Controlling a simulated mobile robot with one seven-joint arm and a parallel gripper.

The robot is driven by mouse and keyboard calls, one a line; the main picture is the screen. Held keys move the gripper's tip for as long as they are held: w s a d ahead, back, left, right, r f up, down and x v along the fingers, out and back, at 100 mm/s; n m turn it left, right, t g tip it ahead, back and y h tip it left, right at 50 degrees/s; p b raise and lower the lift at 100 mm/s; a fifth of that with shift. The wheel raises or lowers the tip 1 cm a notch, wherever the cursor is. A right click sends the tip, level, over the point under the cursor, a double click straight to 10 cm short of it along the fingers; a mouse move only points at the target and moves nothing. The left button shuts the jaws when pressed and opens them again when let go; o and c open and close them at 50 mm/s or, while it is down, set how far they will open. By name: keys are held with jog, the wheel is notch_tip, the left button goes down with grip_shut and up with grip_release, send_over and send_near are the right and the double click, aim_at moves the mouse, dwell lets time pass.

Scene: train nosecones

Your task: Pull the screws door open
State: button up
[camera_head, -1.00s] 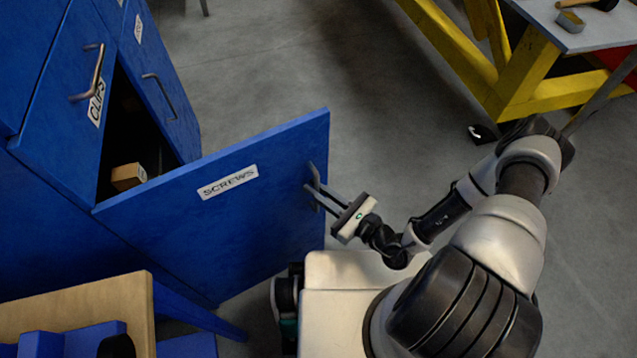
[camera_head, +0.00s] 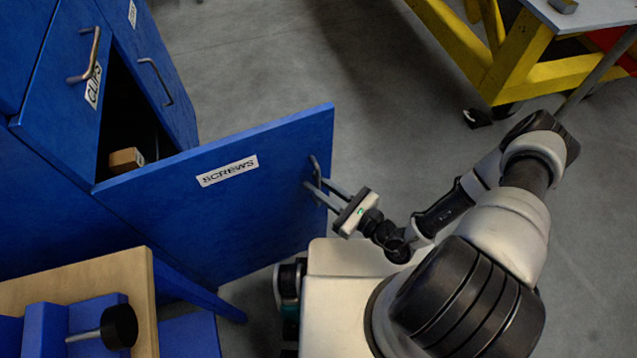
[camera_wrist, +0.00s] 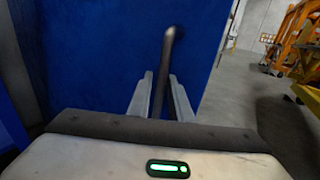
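The blue screws door (camera_head: 230,215), with a white SCREWS label (camera_head: 227,170), stands swung wide open from the blue cabinet (camera_head: 60,190) in the head view. Its metal handle (camera_head: 316,172) is near the door's free edge. My gripper (camera_head: 315,190) is at this handle. In the wrist view, the handle (camera_wrist: 167,65) runs down between the two fingers of my gripper (camera_wrist: 160,95). The fingers are close on either side of it. A thin gap seems to show there, and I cannot tell whether both fingers touch the handle. The door also fills much of the wrist view (camera_wrist: 90,50).
A small box (camera_head: 126,160) sits inside the open cabinet. The closed CLIPS door (camera_head: 60,110) is beside the opening. A wooden-topped bench (camera_head: 90,280) is at lower left. A yellow-framed table (camera_head: 520,70) stands at upper right. Grey floor is clear beyond the door.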

dwell(0.4)
jog(key=v, duration=1.7)
jog(key=shift+s+d, duration=0.2)
